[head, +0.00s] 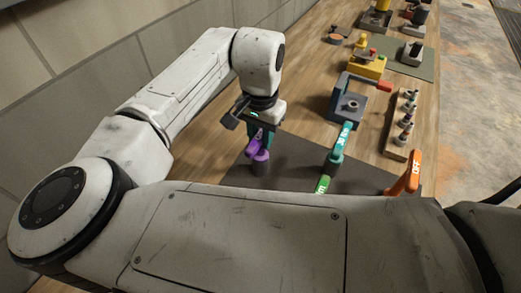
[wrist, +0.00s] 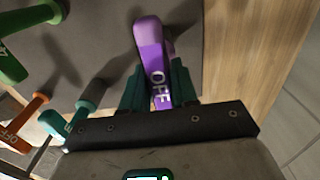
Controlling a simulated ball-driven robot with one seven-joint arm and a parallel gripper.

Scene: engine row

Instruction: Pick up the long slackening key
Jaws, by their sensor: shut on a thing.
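My gripper (head: 262,128) is shut on a purple key marked OFF (head: 258,154), near the left side of a dark grey mat. In the wrist view, the teal fingers of my gripper (wrist: 157,88) close on both sides of the purple key's lettered handle (wrist: 150,42). Its lower end points at the mat; I cannot tell whether it touches. An orange key, also marked OFF (head: 411,175), stands at the mat's right side. I cannot compare the keys' lengths surely.
The grey mat (head: 290,172) lies on a wooden bench. Behind it are a grey block fixture (head: 347,106) and a wooden rack (head: 396,140) with several metal pieces. A yellow device (head: 368,66) stands farther back. A wall runs along the left. My arm hides the near bench.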

